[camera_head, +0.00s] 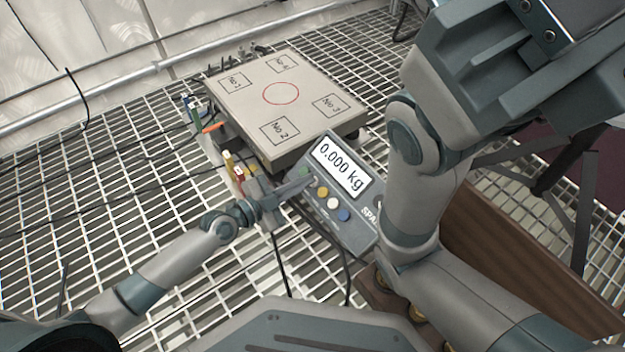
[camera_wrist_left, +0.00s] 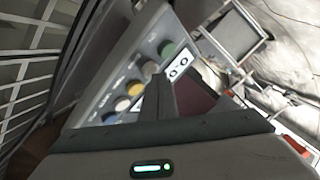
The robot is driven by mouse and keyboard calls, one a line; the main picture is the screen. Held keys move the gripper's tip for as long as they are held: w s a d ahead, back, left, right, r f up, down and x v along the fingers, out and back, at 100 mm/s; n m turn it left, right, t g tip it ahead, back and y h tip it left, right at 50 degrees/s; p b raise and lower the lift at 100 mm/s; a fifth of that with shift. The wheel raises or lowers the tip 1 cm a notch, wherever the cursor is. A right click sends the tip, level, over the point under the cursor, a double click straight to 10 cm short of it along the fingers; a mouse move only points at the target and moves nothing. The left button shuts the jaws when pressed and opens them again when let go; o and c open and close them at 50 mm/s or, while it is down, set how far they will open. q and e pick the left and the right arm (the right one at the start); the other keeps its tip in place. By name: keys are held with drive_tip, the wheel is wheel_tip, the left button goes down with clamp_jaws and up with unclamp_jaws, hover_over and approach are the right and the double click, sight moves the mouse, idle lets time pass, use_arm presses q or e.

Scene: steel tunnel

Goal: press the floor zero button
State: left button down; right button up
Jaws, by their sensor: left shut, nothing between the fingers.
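A grey scale control panel (camera_head: 362,234) has a display (camera_head: 341,167) reading 0.000 kg. None is legibly marked floor zero. My left gripper (camera_head: 306,183) is shut and empty, its tips at the green and pale grey end of the row. In the left wrist view its fingers (camera_wrist_left: 158,80) overlap the edge of the pale grey button. I cannot tell whether they touch it.
The scale's weighing plate (camera_head: 235,108), with numbered squares and a red circle, lies behind the panel. White grating (camera_head: 90,210) surrounds it. Dark cables run across the grating. My right arm fills the right side, close to the panel. A brown board (camera_head: 530,265) is at right.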

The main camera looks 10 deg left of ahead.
use_arm(q)
drive_tip(key=shift+a+r, duration=0.1)
drive_tip(key=shift+r, duration=0.05)
drive_tip(key=shift+s+a+r+p, duration=0.4)
drive_tip(key=shift+r+p, duration=0.25)
drive_tip(key=shift+r, duration=0.15)
drive_tip(key=shift+s+a+r+p, duration=0.45)
drive_tip(key=shift+r+p, duration=0.15)
drive_tip(key=shift+r, duration=0.2)
drive_tip(key=shift+s+a+r+p, duration=0.4)
drive_tip(key=shift+r+p, duration=0.25)
drive_tip(key=shift+r, duration=0.15)
